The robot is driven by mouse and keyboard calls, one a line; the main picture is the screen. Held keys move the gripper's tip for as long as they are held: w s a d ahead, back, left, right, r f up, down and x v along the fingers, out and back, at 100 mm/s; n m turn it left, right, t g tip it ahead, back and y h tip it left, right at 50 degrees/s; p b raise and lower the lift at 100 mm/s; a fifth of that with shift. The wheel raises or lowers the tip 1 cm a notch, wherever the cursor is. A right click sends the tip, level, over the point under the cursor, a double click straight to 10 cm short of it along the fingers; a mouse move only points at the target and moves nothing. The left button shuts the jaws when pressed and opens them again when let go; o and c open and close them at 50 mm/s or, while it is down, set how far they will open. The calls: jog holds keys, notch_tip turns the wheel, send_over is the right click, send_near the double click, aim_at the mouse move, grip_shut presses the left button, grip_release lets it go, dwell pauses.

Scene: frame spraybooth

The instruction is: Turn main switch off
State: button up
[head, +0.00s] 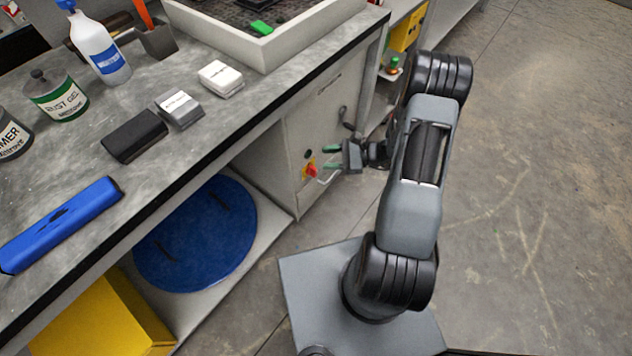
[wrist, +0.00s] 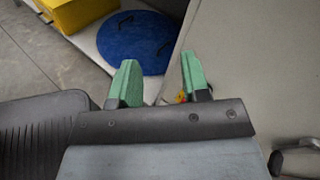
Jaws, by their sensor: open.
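The main switch (head: 312,170) is a red rotary handle on a yellow plate, on the grey cabinet front under the bench. My gripper (head: 331,157) is open and empty, its green-tipped fingers beside the switch, just to its right in the head view. I cannot tell whether they touch it. In the wrist view the two green fingers of my gripper (wrist: 157,82) point away from the camera. A small orange-yellow bit of the switch (wrist: 181,96) shows by the right finger; the rest is hidden behind it.
The cabinet front (head: 305,115) carries a dark handle (head: 347,118). Left of it, under the bench, lie a blue round lid (head: 200,240) and a yellow box (head: 100,320). The bench top (head: 190,145) holds bottles, tins and small boxes. The floor at right is clear.

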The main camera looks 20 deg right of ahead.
aim_at(316, 171)
jog(key=d+f+m+t+h+b, duration=0.25)
jog(key=f+m+t, duration=0.25)
jog(key=f, duration=0.6)
jog(key=d+f+m+t+h+b, duration=0.2)
jog(key=d+f+m+t+b, duration=0.3)
jog(key=f, duration=0.5)
jog(key=shift+m, duration=0.5)
jog(key=x, duration=0.9)
jog(key=a+f+b+x, duration=0.1)
jog(key=x, duration=0.3)
jog(key=shift+a+f, duration=0.1)
jog(key=shift+a, duration=0.1)
jog(key=shift+c, duration=0.4)
grip_shut()
